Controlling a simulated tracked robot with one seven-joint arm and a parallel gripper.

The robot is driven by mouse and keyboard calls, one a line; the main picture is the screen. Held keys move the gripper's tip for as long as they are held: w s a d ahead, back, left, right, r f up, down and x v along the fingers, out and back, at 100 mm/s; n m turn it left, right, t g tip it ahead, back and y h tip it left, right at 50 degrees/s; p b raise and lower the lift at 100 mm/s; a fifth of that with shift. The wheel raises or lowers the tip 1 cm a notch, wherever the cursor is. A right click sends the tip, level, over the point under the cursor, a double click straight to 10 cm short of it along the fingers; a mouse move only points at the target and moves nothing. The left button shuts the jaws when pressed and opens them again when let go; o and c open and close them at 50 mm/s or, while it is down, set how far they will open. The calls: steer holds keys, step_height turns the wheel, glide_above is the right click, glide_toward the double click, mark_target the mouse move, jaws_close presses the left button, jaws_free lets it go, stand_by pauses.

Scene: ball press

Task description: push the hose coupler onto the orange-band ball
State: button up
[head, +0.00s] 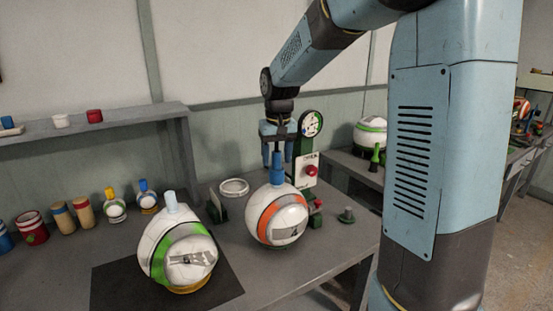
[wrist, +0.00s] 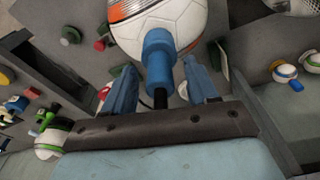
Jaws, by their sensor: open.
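The orange-band ball (head: 278,217) is white and sits on the table beside the gauge stand. It also fills the top of the wrist view (wrist: 180,28). The blue hose coupler (head: 277,168) stands upright at the top of this ball; in the wrist view the coupler (wrist: 158,60) overlaps the ball's edge. I cannot tell how deeply it is seated. My gripper (head: 278,146) points down just above the ball. In the wrist view its open fingers (wrist: 160,72) stand on either side of the coupler, with gaps visible. A black stem (wrist: 160,98) shows behind the coupler.
A green-band ball (head: 178,252) stands on a dark mat (head: 112,284) at the left. A gauge (head: 311,123) and panel with red button (head: 310,170) stand close behind the orange-band ball. A white ring (head: 233,187) lies behind. Several small jars and balls line the left side.

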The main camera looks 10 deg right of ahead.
mark_target(278, 171)
step_height(278, 171, up, 13)
steer(key=s, duration=0.1)
steer(key=shift+s, duration=0.3)
steer(key=shift+f, duration=0.1)
steer(key=s+d+f+t, duration=0.1)
steer(key=s+d+f, duration=0.1)
steer(key=s, duration=0.6)
steer(key=s+d+f+t, duration=0.1)
steer(key=s+f, duration=0.1)
steer(key=s, duration=0.7)
steer(key=s+d+f+t, duration=0.2)
steer(key=s, duration=0.7)
steer(key=shift+s+d+f+m, duration=0.25)
steer(key=shift+d+m, duration=0.05)
steer(key=shift+d, duration=0.05)
